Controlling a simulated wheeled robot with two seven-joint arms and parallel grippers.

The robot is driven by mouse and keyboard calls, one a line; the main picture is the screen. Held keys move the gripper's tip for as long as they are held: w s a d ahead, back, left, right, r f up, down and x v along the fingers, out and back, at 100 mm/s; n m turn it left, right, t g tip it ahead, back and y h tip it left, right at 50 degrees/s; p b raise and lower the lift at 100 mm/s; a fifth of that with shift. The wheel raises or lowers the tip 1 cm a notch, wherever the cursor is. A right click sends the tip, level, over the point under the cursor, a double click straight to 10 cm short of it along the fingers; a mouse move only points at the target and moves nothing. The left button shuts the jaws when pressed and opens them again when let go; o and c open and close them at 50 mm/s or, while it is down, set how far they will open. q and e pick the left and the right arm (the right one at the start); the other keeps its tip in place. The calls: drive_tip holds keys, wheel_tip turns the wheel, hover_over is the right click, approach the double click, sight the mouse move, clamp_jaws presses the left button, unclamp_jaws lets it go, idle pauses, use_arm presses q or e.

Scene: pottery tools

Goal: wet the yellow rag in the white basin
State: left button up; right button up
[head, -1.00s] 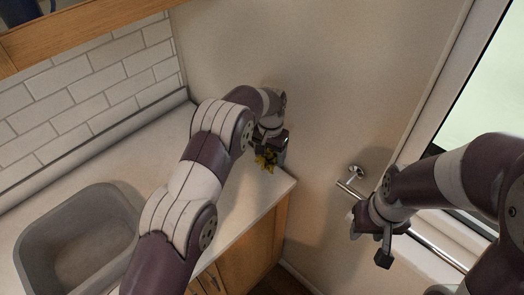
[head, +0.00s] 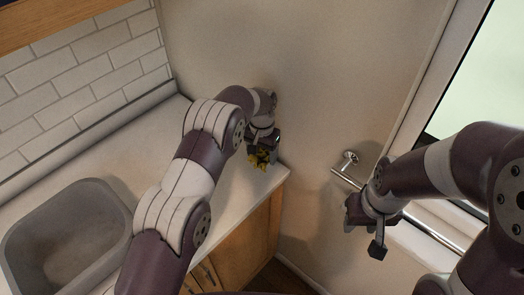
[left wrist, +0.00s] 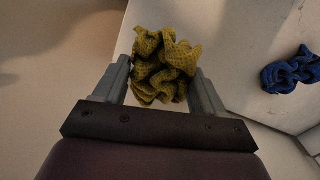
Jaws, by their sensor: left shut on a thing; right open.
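The yellow rag (left wrist: 164,66) is crumpled, with a dotted texture, between the fingers of my left gripper (left wrist: 165,88) in the left wrist view. My left gripper is shut on it. In the head view the yellow rag (head: 258,160) hangs under my left gripper (head: 262,150), near the right end of the counter. I cannot tell whether the rag touches the counter. My right gripper (head: 364,228) is open and empty, in front of the wall bar. No white basin shows; a grey sink basin (head: 72,240) is set in the counter at the left.
The pale counter (head: 130,150) is clear between the sink and the tiled wall. A metal bar (head: 348,178) is on the wall near the window at the right. A crumpled blue cloth (left wrist: 291,72) shows in the left wrist view. Wooden cabinets (head: 240,240) are below.

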sight(262, 173)
use_arm(q)
drive_tip(key=shift+f+b, duration=2.2)
drive_tip(key=shift+f, duration=1.2)
drive_tip(key=o, duration=0.4)
drive_tip(key=shift+c, duration=0.2)
drive_tip(key=shift+r, duration=0.4)
drive_tip(key=c, duration=0.4)
wheel_tip(262, 173, up, 7)
drive_tip(key=p, duration=0.5)
drive_tip(key=shift+r, duration=0.1)
